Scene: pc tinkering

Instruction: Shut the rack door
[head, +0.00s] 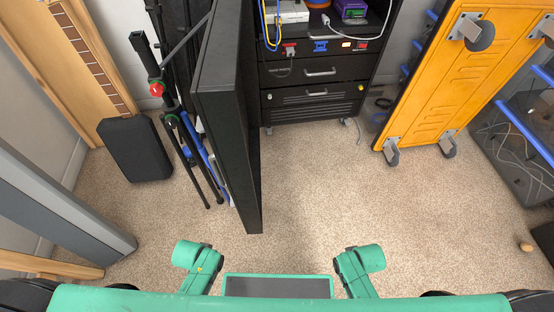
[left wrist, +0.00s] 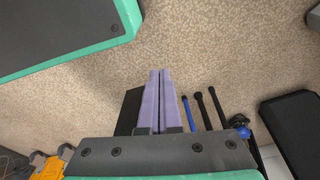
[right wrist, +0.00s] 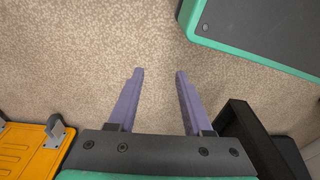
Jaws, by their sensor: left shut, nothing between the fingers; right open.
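The black rack door (head: 228,110) stands wide open in the head view, swung out from the left side of the black rack (head: 312,103) toward me. Its near bottom corner hangs over the carpet left of centre. A dark panel, probably the door, shows behind the fingers in the left wrist view (left wrist: 130,110) and at lower right in the right wrist view (right wrist: 240,125). My left gripper (left wrist: 160,72) is shut and empty over the carpet. My right gripper (right wrist: 160,73) is open with only carpet between its fingers. Neither gripper's fingers show in the head view.
An orange cabinet on casters (head: 425,85) stands right of the rack. Left of the door are a black case (head: 135,150) and dark stands with thin legs (head: 195,165). Cables (head: 268,25) hang at the rack's upper shelf. Carpet (head: 320,190) before the rack is clear.

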